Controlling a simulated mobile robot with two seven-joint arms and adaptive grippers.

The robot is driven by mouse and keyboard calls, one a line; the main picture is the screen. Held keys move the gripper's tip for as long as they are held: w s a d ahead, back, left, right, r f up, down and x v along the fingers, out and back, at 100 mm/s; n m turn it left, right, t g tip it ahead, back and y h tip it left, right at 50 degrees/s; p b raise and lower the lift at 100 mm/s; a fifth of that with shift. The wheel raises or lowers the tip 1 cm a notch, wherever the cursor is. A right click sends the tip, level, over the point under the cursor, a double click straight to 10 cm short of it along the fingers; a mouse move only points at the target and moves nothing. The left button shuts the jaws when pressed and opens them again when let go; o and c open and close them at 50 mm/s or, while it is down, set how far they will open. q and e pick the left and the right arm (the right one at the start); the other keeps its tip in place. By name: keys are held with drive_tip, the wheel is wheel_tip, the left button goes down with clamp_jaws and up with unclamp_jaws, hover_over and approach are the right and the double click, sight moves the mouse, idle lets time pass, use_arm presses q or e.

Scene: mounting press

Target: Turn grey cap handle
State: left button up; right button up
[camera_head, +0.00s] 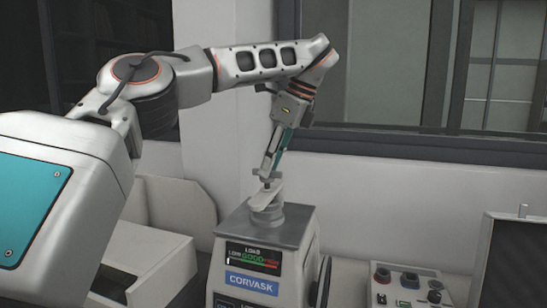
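The grey cap handle (265,198) sits on top of the mounting press (254,286), which bears a blue CORVASK label and a small LOAD display. The handle is a light grey bar on a round grey cap (267,214). My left gripper (267,177) points down from above, with its fingertips at or just above the middle of the handle. The fingers look close together, but at this size I cannot tell whether they grip the handle or only hover by it. My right gripper is not in view.
A control box (408,287) with several knobs and buttons stands right of the press. A dark-faced panel (510,262) is at the far right edge. A wall with windows is behind.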

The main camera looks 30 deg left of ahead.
use_arm(q)
drive_tip(key=v, duration=0.7)
drive_tip(key=shift+r, duration=0.15)
drive_tip(key=shift+d, duration=0.1)
idle(0.4)
